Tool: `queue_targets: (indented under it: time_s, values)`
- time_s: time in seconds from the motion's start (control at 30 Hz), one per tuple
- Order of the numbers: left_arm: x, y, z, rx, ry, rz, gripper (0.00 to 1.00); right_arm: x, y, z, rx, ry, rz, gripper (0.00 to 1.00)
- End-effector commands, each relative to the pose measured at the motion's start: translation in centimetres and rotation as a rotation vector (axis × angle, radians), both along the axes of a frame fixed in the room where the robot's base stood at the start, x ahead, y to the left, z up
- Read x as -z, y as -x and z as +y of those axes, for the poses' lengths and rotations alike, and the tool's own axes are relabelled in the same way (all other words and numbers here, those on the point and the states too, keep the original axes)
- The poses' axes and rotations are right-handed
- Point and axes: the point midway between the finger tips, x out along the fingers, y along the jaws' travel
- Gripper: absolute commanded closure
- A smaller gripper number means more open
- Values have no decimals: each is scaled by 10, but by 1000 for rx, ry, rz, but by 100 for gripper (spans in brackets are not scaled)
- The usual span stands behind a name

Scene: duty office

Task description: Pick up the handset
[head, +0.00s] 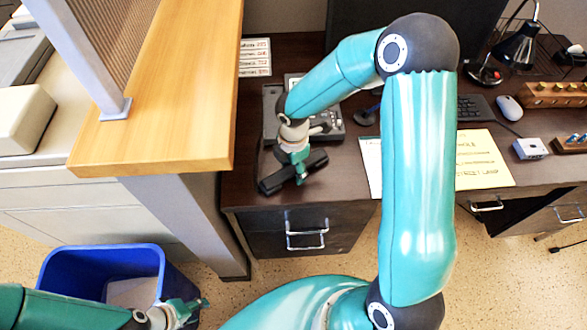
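The handset (270,186) is black and long, and lies slantwise near the front edge of the dark desk, clear of the phone's cradle. My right gripper (299,168) comes down over its middle, one finger on each side, and looks closed on it; the fingers hide part of the handset. The gap between handset and desk is hard to judge. The phone base (270,112) stands just behind, partly covered by my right arm. My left gripper (196,308) is low at the bottom left, beside the blue bin, empty, with its fingers apart.
A wooden counter (180,90) with a grey post rises left of the phone. A blue bin (85,262) stands on the floor below. Yellow paper (485,160), a keyboard (474,108), a mouse (509,107) and a desk lamp (516,48) lie to the right. Drawers (300,245) are under the desk.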

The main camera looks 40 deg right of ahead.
Motion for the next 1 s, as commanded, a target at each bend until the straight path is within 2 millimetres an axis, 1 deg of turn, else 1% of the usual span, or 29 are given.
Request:
queue_targets:
  time_s: [0.03,0.27,0.3,0.33,0.63,0.77,0.87,1.0]
  values:
    - [0,0,0,0,0,0,60,0,0,0,0,0,0,51]
    - [0,0,0,0,0,0,60,0,0,0,0,0,0,89]
    - [0,0,0,0,0,0,60,0,0,0,0,0,0,96]
    - [0,0,0,0,0,0,60,0,0,0,0,0,0,100]
    - [0,0,0,0,0,0,60,-1,-1,0,0,0,-1,100]
    - [-1,0,0,0,0,0,60,-6,-1,0,0,1,-3,100]
    - [-1,0,0,0,0,0,60,-14,-2,0,1,1,-4,100]
    - [-3,0,0,0,0,0,60,-33,-2,1,0,0,-5,100]
